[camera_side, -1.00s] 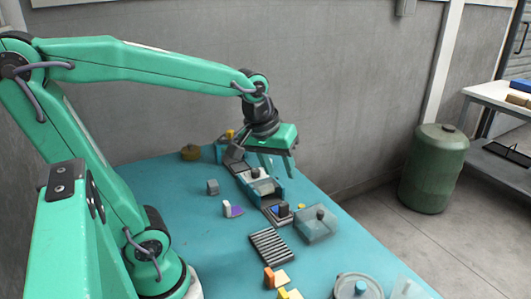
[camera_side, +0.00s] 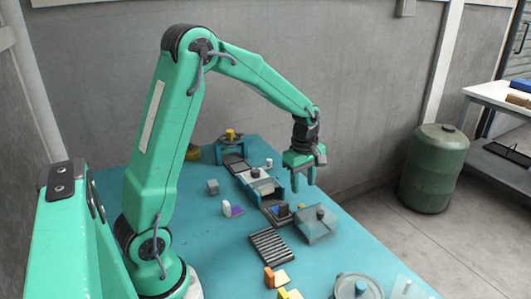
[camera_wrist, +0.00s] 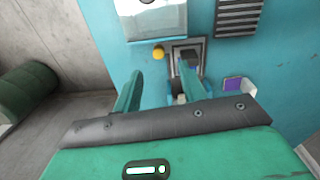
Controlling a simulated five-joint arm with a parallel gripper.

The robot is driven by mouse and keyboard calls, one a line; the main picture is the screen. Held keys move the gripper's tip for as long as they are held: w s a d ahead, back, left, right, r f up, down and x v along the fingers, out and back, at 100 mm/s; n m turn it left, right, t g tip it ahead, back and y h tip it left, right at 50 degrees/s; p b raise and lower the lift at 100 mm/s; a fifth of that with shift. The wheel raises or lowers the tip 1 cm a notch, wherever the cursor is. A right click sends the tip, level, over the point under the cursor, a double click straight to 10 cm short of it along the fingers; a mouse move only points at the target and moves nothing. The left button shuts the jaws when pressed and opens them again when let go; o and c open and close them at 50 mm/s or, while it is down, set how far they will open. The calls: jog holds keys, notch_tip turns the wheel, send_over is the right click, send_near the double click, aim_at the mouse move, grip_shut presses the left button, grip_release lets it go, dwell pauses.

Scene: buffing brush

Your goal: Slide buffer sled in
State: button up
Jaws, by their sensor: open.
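My gripper (camera_side: 303,184) hangs open and empty above the right side of the teal bench, apart from everything below it. In the wrist view its two fingers (camera_wrist: 161,76) stand spread. A grey-and-blue track (camera_side: 248,184) runs along the bench left of the gripper. A pale block with a dark knob (camera_side: 262,184) sits on it, probably the buffer sled, though I cannot tell for sure. At the track's near end is a dark tray (camera_side: 272,217) holding a dark block with a blue face (camera_side: 283,209). That tray (camera_wrist: 174,46) shows beyond the fingers, partly hidden by the right one.
A clear box with a dark knob (camera_side: 318,224) stands right of the tray. A slatted rack (camera_side: 271,246) lies nearer. A white-and-purple piece (camera_side: 232,209) and a grey cube (camera_side: 212,187) are left of the track. A yellow-topped fixture (camera_side: 231,140) stands at the far end.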

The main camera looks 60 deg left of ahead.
aim_at(302, 206)
jog(key=shift+w+a+f+n, duration=0.3)
jog(key=shift+f+n, duration=0.1)
jog(key=shift+f, duration=0.2)
jog(key=shift+f, duration=3.9)
grip_shut()
